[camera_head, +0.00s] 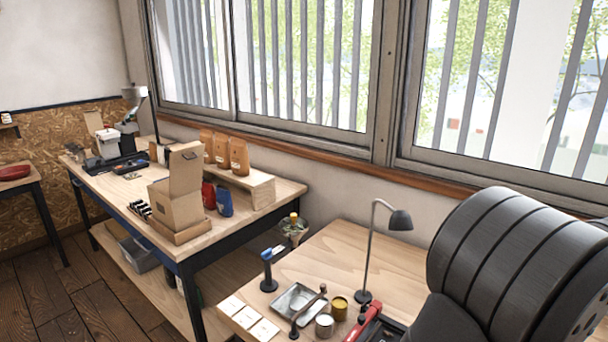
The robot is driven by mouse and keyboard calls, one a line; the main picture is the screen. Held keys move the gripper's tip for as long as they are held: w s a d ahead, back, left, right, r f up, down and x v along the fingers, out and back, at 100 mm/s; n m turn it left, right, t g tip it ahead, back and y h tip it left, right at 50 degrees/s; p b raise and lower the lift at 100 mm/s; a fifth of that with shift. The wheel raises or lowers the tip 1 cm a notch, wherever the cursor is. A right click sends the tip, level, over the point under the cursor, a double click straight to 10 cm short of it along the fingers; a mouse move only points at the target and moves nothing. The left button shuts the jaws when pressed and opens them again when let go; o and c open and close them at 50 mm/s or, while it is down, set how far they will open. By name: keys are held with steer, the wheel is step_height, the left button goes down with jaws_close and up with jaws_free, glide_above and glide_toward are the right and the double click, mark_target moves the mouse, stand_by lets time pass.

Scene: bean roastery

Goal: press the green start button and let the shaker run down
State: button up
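I cannot pick out a green start button or a shaker for certain in the head camera view. A dark ribbed part of my own arm fills the lower right and hides that end of the near table. My gripper is not in view.
The long workbench (120,190) holds an open cardboard box (180,195) and brown bags (222,151) on a riser. The near wooden table (335,260) has a lamp (399,220), a metal tray (297,298), cards and small tins. Its middle is clear. Windows line the wall behind.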

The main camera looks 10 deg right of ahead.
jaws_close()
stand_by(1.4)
